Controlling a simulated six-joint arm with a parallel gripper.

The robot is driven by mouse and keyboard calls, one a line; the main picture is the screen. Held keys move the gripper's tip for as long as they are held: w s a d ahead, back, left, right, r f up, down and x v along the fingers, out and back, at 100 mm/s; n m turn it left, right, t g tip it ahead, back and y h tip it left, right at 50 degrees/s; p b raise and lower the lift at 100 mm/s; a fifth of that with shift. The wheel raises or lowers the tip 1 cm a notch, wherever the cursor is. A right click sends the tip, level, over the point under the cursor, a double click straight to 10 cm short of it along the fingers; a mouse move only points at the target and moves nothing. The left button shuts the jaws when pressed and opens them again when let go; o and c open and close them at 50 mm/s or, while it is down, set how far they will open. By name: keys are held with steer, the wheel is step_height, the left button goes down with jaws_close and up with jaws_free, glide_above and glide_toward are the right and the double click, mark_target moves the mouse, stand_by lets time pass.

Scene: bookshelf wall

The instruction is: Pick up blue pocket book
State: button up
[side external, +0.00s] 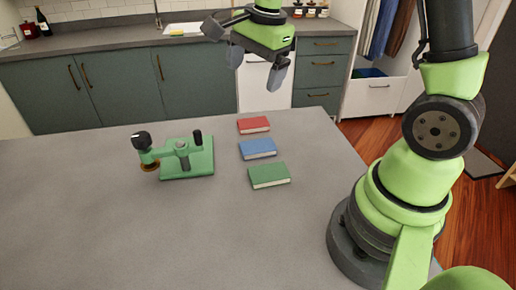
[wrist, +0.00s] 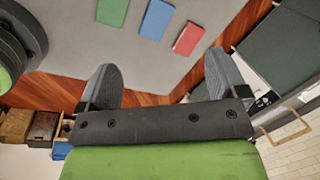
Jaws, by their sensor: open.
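The blue pocket book (side external: 258,149) lies flat on the grey table, between a red book (side external: 254,125) and a green book (side external: 269,176). In the wrist view the blue book (wrist: 156,19) is near the top, with the green book (wrist: 112,10) to its left and the red book (wrist: 188,39) to its right. My gripper (side external: 255,72) is open and empty. It hangs in the air above and beyond the books, near the table's far edge in the side view. In the wrist view its two fingers (wrist: 161,85) stand wide apart, well away from the books.
A green stand with a dark-knobbed device (side external: 187,160) stands on the table left of the books. Small gaps separate the books. The table (side external: 90,230) is clear in front and at left. Green cabinets (side external: 115,90) and a counter with a sink stand behind it.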

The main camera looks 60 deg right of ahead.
steer(key=w+d+f+m+g, duration=0.1)
steer(key=w+d+f+m, duration=0.1)
steer(key=f+m, duration=0.3)
steer(key=w+d+f+m+g, duration=0.1)
steer(key=d+f+m, duration=0.15)
steer(key=f, duration=0.45)
glide_above(257, 146)
step_height(257, 146, down, 5)
steer(key=shift+r, duration=0.1)
step_height(257, 146, down, 6)
steer(key=shift+r, duration=0.15)
steer(key=shift+c, duration=0.2)
steer(key=c, duration=1)
